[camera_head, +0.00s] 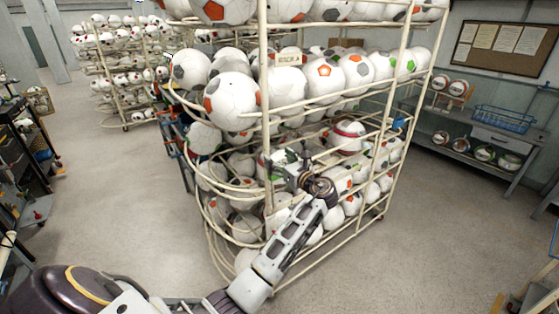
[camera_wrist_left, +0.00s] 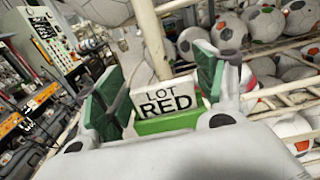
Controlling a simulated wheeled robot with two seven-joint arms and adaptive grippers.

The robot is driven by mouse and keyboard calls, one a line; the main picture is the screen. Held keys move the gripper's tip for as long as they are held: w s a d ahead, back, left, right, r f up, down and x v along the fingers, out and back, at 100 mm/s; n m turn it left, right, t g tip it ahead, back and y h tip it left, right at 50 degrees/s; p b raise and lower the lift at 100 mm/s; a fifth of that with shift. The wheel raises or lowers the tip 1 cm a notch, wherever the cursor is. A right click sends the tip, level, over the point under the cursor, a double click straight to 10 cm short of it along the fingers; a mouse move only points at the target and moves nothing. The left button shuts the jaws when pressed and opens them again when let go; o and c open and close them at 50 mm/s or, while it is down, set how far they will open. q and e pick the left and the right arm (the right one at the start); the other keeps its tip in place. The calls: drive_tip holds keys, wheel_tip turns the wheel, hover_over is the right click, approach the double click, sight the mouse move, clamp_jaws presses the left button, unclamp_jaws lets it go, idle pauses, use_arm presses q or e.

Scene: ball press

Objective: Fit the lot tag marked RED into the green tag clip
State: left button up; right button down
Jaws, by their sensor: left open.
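The white lot tag (camera_wrist_left: 168,99) reads "LOT RED" in the left wrist view. It stands slightly tilted, with its lower edge at the green tag clip (camera_wrist_left: 167,124). The tag appears to sit in the clip, but its lower edge is partly hidden, so I cannot tell how deep. My left gripper (camera_wrist_left: 160,88) is open, its green-padded fingers on either side of the tag and apart from it. In the head view my left gripper (camera_head: 290,172) is at the rack's front post; the tag is too small to make out there. My right gripper is not in view.
A grey bench (camera_head: 470,155) with a blue basket (camera_head: 503,119) stands right.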

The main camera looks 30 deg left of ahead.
use_arm(q)
drive_tip(key=shift+s+d+f, duration=0.15)
drive_tip(key=shift+f, duration=0.35)
drive_tip(key=shift+s+d+f, duration=0.1)
drive_tip(key=shift+s+d, duration=0.1)
drive_tip(key=shift+d, duration=0.2)
drive_tip(key=r+v, duration=0.1)
drive_tip(key=v, duration=0.9)
drive_tip(key=shift+d, duration=0.45)
drive_tip(key=shift+n, duration=0.3)
